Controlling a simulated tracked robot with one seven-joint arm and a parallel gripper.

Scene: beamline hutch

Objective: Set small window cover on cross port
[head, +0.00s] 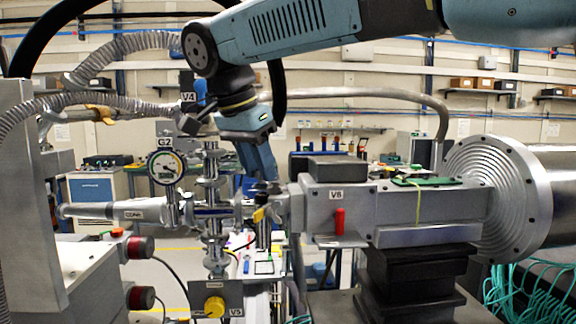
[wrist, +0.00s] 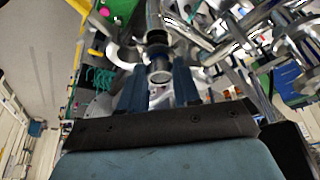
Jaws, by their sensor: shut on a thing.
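My gripper (head: 263,178) reaches down beside the cross in the head view, just left of the grey V8 valve body. In the wrist view its two blue fingers are shut on a small round metallic piece (wrist: 160,74), which I take to be the small window cover. The head view does not show this piece clearly behind the fingers and nearby parts. The metal cross (head: 213,211) stands left of my gripper, with stacked flanges above and below. A dark-ringed tube end lies just beyond the held piece in the wrist view; I cannot tell whether they touch.
The V8 valve body (head: 340,205) with a red knob stands close on the right. The G2 gauge (head: 166,168) stands left of the cross. The V5 box (head: 215,300) with a yellow knob is below. Corrugated hoses (head: 120,48) arch at the upper left.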

